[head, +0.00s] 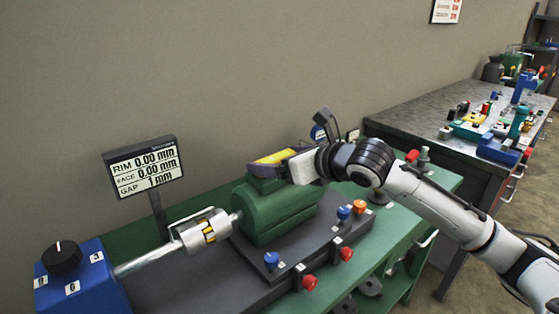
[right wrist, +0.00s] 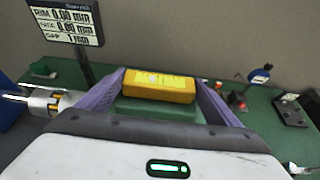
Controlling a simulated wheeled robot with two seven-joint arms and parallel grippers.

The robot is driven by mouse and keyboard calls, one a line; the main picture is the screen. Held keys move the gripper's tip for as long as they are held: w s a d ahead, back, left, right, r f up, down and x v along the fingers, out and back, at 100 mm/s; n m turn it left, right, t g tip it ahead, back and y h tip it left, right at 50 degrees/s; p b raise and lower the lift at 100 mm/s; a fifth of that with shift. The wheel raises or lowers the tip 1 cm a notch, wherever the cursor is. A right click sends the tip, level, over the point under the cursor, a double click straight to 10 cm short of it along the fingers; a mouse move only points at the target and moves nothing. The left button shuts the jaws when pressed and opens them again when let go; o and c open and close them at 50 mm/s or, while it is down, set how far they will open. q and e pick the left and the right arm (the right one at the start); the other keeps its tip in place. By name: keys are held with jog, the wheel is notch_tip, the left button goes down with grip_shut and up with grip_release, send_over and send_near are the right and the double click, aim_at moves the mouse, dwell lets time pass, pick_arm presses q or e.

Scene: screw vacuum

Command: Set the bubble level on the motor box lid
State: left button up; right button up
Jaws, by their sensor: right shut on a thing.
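The bubble level (head: 275,157) is a yellow bar over the top of the green motor. It also shows in the right wrist view (right wrist: 158,88), between the purple fingers. My right gripper (head: 268,160) is shut on it, coming in from the right. The motor box lid (head: 262,185) is the green raised block on top of the motor (head: 275,215), partly hidden by my gripper. Its green top also shows right below the level in the right wrist view (right wrist: 152,110). I cannot tell whether the level touches the lid. My left gripper is in neither view.
A display on a post (head: 144,168) stands left of the motor, reading rim 0.00, face 0.00, gap 1 mm. A shaft coupling (head: 206,232) leads to a blue box (head: 82,280). Red, blue and orange knobs line the dark base (head: 300,262). A cluttered second bench (head: 420,117) stands right.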

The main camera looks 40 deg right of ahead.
jog(key=o, duration=1)
jog(key=shift+f, duration=0.1)
jog(key=a+b+v, duration=0.1)
jog(key=v, duration=1.1)
jog(key=shift+d+b, duration=0.35)
jog(key=shift+d, duration=0.1)
